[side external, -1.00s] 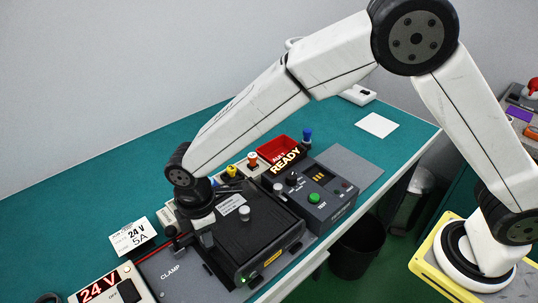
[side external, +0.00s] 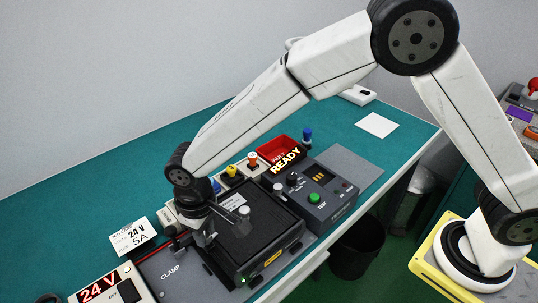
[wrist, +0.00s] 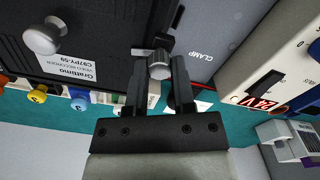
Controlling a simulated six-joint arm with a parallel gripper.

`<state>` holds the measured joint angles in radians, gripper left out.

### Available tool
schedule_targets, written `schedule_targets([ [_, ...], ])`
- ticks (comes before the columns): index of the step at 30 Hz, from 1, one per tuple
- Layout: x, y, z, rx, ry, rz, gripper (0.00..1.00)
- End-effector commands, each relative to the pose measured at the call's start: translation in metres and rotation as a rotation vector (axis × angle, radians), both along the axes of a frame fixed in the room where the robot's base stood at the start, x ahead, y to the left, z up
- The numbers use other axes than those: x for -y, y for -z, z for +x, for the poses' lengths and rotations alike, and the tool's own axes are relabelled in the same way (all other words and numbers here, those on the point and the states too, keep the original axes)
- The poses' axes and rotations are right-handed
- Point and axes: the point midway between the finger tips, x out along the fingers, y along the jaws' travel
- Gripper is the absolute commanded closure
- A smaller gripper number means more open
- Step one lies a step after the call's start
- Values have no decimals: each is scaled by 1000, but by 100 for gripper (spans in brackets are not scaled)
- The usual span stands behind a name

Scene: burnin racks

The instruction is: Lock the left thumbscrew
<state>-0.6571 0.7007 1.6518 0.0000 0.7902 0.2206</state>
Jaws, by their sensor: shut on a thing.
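The left thumbscrew (wrist: 159,66) is a silver knurled knob at the edge of the black video recorder (wrist: 100,30), beside the grey plate marked CLAMP (wrist: 215,42). My gripper (wrist: 160,75) is shut on this knob, with one dark finger on each side of it in the wrist view. In the side view my gripper (side external: 206,232) reaches down at the recorder's left edge and hides the knob. A second silver thumbscrew (side external: 244,211) stands on the recorder's top; it also shows in the wrist view (wrist: 43,38), apart from my gripper.
A 24 V supply (side external: 112,287) stands at left, with a card (side external: 134,237) behind it. Coloured knobs (side external: 232,171) line the back.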

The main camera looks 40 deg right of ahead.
Motion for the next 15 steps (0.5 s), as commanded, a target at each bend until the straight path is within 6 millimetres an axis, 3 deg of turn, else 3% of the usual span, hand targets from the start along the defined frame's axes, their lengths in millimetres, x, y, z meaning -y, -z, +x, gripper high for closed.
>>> schedule_targets([
  [15,0,-2,1,4,224,3,100],
])
